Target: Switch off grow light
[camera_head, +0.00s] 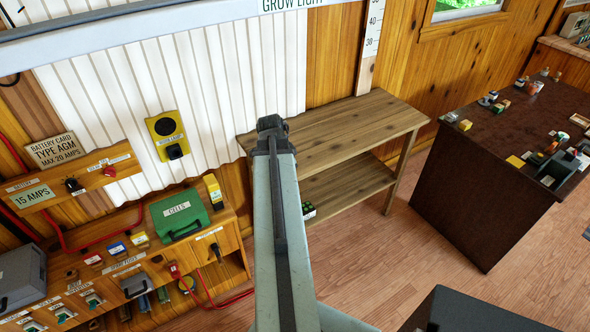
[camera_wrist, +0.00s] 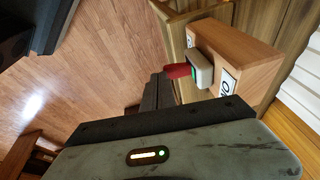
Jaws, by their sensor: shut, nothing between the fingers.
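A label reading "GROW LIGHT" (camera_head: 290,4) is partly cut off at the top of the head view, by a long pale bar (camera_head: 110,33). In the wrist view a wooden block (camera_wrist: 240,55) carries a small pale switch (camera_wrist: 200,68) with a red lever (camera_wrist: 178,71) and a green patch. White labels lie on either side of the switch, their text only partly readable. My gripper (camera_wrist: 160,88) is shut and empty, its dark fingertips close to the red lever. I cannot tell whether they touch. The head view does not clearly show the fingers or this switch.
A wooden shelf table (camera_head: 345,135) stands against the wall beyond my arm. A bench at left holds a green case (camera_head: 180,214) and several switches. A dark table (camera_head: 490,170) with small items is at right. Wooden floor (camera_head: 375,265) is clear between.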

